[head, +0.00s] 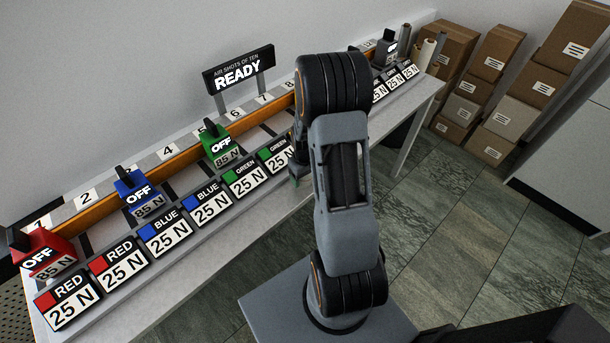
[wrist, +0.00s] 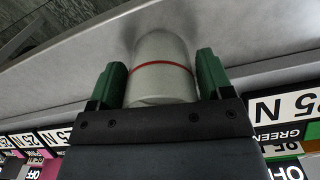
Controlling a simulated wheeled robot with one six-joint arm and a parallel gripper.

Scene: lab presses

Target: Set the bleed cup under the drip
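A pale cup-like cylinder with a red band, likely the bleed cup (wrist: 160,85), is in the middle of the wrist view over the grey bench surface. My gripper (wrist: 162,75) has a green finger on each side of it, very close to its walls. I cannot tell whether both fingers press on it or whether it rests on the bench. In the head view my arm hides the cup and most of my gripper (head: 294,181); a bit of green shows at the bench's front edge. I cannot make out a drip.
A long bench (head: 190,285) carries label plates reading 25 N, and red (head: 42,252), blue (head: 138,193) and green (head: 216,145) OFF presses along an orange rail. A READY sign (head: 238,73) stands behind. Boxes (head: 495,55) are stacked at right. The tiled floor (head: 480,225) is open.

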